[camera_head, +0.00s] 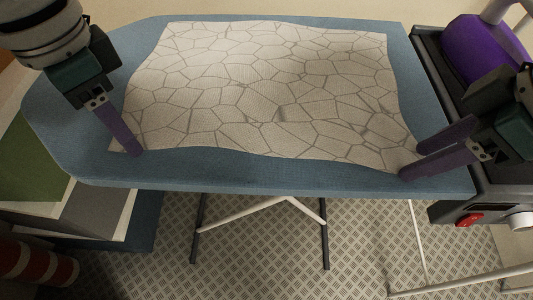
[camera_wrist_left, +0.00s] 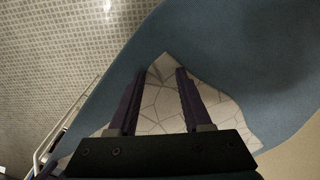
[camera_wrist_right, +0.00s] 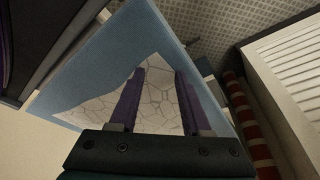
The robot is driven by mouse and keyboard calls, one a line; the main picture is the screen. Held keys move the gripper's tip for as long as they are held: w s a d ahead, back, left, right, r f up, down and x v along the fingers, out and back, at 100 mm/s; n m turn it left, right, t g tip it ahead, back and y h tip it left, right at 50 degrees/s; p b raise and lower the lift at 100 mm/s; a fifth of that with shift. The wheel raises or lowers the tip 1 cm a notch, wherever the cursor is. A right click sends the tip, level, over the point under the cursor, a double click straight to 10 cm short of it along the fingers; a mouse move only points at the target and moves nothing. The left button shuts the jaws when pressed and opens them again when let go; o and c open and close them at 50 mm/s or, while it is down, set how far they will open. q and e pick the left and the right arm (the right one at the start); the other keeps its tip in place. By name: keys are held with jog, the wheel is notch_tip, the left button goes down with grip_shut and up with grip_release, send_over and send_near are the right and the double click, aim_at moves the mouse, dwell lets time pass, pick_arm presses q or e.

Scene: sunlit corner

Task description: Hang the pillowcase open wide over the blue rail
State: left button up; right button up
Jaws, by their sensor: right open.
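The pillowcase (camera_head: 265,85), pale with a grey cracked-stone pattern, lies spread flat on the blue ironing board (camera_head: 190,178). My left gripper (camera_head: 137,150) is at its near left corner. In the left wrist view the pillowcase (camera_wrist_left: 160,105) shows between the parted fingers (camera_wrist_left: 165,75). My right gripper (camera_head: 411,160) is open at the near right corner. In the right wrist view the pillowcase (camera_wrist_right: 155,100) shows between its fingers (camera_wrist_right: 160,73). I cannot tell whether either gripper touches the cloth. I cannot make out a blue rail.
A dark unit with a red switch (camera_head: 468,219) stands right of the board, with a purple rounded object (camera_head: 475,48) behind. White rack bars (camera_head: 460,285) are at lower right. Boxes (camera_head: 85,215) and a red-white striped object (camera_head: 38,262) are at lower left. Patterned floor lies in front.

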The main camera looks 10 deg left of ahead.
pick_arm(q)
grip_shut()
pick_arm(e)
grip_shut()
dwell(0.7)
